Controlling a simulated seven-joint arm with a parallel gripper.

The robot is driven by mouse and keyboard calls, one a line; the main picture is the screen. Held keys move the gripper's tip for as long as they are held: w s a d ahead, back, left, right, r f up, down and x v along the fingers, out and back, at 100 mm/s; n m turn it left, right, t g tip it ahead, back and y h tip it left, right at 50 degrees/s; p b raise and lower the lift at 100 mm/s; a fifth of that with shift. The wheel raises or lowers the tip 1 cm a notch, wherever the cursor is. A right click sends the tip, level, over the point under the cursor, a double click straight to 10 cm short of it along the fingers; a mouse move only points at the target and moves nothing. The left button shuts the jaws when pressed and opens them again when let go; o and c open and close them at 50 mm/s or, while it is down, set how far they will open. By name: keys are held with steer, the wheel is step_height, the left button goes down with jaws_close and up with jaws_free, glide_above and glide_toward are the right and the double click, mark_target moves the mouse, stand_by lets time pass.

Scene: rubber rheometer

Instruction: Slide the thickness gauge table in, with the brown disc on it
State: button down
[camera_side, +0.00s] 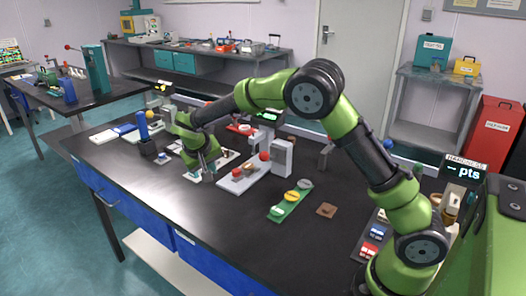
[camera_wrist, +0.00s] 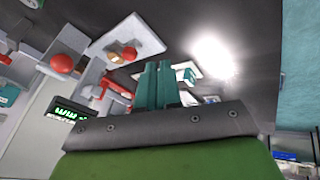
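The thickness gauge appears to be the pale unit with a grey column (camera_side: 282,158) and a red ball lever, right of my gripper in the side view. Its light sliding table (camera_side: 232,186) reaches out at the front left, and shows in the wrist view (camera_wrist: 140,33). A small brown disc (camera_side: 249,168) seems to lie on it, beside a red knob (camera_side: 237,173). Disc (camera_wrist: 113,56) and knob (camera_wrist: 130,53) also show in the wrist view. My gripper (camera_side: 207,176) points down left of the table, apart from it. Its teal fingers (camera_wrist: 158,72) are together, with nothing visible between them.
A white plate (camera_side: 196,177) lies below my gripper. A blue-topped post (camera_side: 144,128) stands to its left. An instrument with a green display (camera_side: 268,117) stands behind. The front of the bench is clear.

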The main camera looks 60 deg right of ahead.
mark_target(238, 169)
steer(key=shift+n+h, duration=0.4)
steer(key=shift+h, duration=0.3)
steer(key=x, duration=0.7)
steer(key=w+x, duration=0.1)
steer(key=x, duration=0.3)
steer(key=shift+r, duration=0.15)
steer(key=shift+s+d+r, duration=0.1)
steer(key=shift+s+d, duration=0.05)
steer(key=shift+d, duration=0.45)
steer(key=shift+s+d+r, duration=0.1)
steer(key=shift+s+d, duration=0.05)
steer(key=shift+d, duration=0.4)
steer(key=shift+s+d, duration=0.15)
steer(key=shift+d, duration=0.4)
steer(key=shift+d, duration=2.25)
